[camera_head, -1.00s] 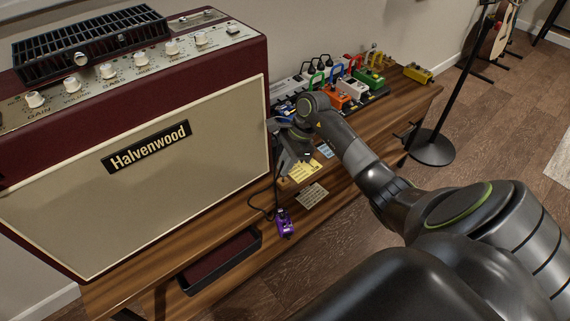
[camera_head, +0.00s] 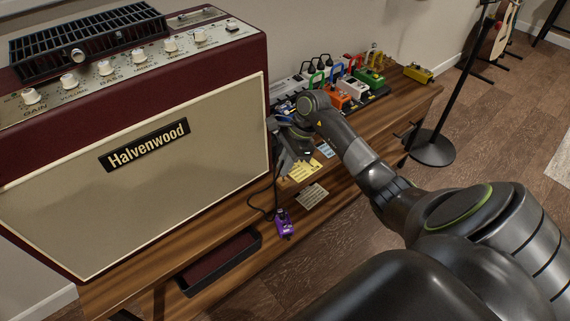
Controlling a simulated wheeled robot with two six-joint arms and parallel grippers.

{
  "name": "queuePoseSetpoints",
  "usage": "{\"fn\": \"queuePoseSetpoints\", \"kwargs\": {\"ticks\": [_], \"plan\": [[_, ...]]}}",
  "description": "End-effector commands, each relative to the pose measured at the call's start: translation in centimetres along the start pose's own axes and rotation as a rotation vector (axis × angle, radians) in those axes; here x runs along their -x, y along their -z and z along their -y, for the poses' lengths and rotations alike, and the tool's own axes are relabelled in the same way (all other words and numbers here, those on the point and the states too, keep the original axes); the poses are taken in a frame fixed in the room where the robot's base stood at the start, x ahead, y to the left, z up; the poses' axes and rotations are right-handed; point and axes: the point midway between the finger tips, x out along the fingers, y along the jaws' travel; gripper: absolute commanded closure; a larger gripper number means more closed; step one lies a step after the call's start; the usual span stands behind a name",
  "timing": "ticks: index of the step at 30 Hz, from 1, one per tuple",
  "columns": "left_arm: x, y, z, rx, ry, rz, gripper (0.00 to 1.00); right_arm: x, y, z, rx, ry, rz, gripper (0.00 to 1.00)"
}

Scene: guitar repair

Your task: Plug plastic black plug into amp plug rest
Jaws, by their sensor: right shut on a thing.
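My right gripper (camera_head: 283,140) is beside the right side of the amp (camera_head: 187,160), above the wooden bench. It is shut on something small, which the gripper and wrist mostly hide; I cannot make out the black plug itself. I cannot pick out the amp plug rest; the side of the amp facing the gripper is out of sight. My left gripper is not in view.
Several coloured pedals (camera_head: 352,88) and white power strips stand on the bench (camera_head: 408,97) behind my right arm. Yellow and blue notes (camera_head: 304,169) lie near its front edge. A dark tray (camera_head: 222,262) sits low at the front. A stand's round base (camera_head: 432,148) is on the floor at right.

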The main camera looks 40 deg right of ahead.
Motion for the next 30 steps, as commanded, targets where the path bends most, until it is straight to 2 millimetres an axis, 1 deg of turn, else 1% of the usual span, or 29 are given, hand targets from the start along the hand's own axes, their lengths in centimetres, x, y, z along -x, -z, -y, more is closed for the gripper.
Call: {"fn": "queuePoseSetpoints", "kwargs": {"ticks": [3,16,30], "plan": [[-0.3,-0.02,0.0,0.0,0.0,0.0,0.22,-0.04,0.02,0.03,0.001,0.001,0.0,1.0],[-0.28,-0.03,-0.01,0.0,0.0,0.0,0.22,0.02,-0.01,0.02,0.0,0.0,0.0,1.0],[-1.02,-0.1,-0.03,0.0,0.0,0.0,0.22,-0.58,0.24,0.02,0.0,0.0,0.0,1.0]]}}
